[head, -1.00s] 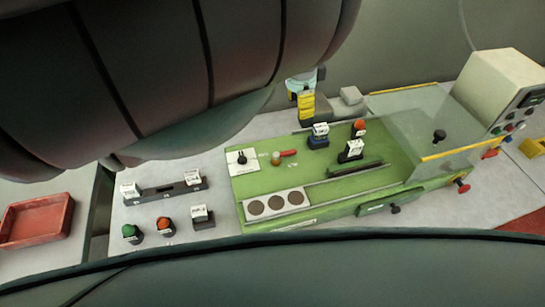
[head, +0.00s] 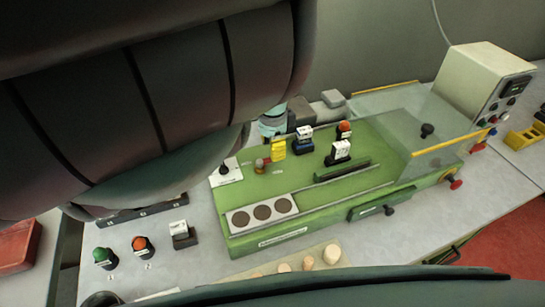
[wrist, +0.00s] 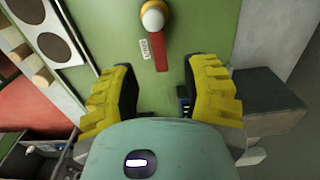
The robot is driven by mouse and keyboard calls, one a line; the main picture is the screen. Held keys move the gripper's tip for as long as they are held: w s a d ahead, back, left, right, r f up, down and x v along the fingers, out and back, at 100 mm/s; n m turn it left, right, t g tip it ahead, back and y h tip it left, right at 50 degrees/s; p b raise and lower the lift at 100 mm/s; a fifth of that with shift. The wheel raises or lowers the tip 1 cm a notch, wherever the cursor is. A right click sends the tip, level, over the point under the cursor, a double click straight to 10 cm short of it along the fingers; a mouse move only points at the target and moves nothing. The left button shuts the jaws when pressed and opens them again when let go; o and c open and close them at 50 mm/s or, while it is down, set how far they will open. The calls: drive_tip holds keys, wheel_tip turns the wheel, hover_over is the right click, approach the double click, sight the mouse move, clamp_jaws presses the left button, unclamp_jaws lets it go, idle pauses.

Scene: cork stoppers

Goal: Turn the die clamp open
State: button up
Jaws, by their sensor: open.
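The die clamp appears to be the red lever (wrist: 161,50) with a round pale knob (wrist: 154,17) on the green machine top. In the head view the brass-coloured knob (head: 260,165) shows, and most of the red lever is hidden behind my gripper. My gripper (wrist: 160,78) is open and empty, with its yellow fingers on either side of the lever's line. The lever and knob lie just beyond the fingertips in the wrist view. In the head view a yellow finger (head: 278,150) is beside the knob; I cannot tell whether it touches the machine.
A black knob on a white plate (head: 226,173) is left of the clamp. Labelled blocks (head: 304,140) and an orange button (head: 344,130) stand to the right. A clear guard (head: 430,130) covers the machine's right end. Corks (head: 306,263) lie at the front.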

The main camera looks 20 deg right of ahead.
sight(268, 161)
drive_tip(key=shift+f, duration=1.9)
clamp_jaws()
